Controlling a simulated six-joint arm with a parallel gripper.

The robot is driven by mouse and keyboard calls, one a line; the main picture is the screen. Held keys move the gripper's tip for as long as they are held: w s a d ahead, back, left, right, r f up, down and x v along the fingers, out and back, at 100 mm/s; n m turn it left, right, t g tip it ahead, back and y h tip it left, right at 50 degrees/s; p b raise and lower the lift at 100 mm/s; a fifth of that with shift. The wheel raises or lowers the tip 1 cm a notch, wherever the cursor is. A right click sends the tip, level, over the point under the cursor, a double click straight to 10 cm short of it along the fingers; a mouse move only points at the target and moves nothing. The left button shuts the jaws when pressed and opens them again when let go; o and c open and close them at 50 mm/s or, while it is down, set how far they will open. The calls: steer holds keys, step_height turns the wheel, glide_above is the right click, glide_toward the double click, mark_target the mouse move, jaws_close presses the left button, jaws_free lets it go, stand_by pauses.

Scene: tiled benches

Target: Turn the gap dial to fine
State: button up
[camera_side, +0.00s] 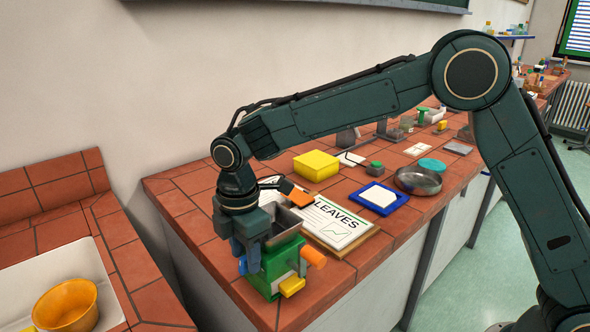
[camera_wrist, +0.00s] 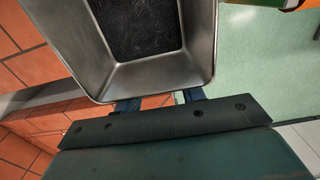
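The machine is a small green-bodied mill (camera_side: 262,281) with a grey metal hopper on top, at the bench's near end in the side view. An orange cylindrical part (camera_side: 313,257) and a yellow block (camera_side: 291,286) stick out on its right. My gripper (camera_side: 246,260) points down against the mill's left side, its blue fingers low beside the body. In the wrist view the hopper (camera_wrist: 205,50) fills the top, with dark contents. The gripper's fingers (camera_wrist: 158,102) show apart below its rim; their tips are hidden. I cannot make out the dial or its marks, or whether the fingers touch it.
A LEAVES board (camera_side: 338,222) lies just behind the mill. A blue tray (camera_side: 362,203), a yellow box (camera_side: 316,165) and a metal dish (camera_side: 418,180) stand farther along the bench. An orange bowl (camera_side: 65,303) sits in the white basin at left. The bench edge is close to the mill.

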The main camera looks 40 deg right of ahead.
mark_target(245, 257)
jaws_close()
steer(key=shift+s+f, duration=0.15)
steer(key=shift+s, duration=0.05)
stand_by(1.1)
jaws_free()
steer(key=shift+a, duration=0.1)
steer(key=shift+w, duration=0.1)
steer(key=shift+r, duration=0.25)
step_height(245, 257, up, 14)
steer(key=shift+f, duration=0.25)
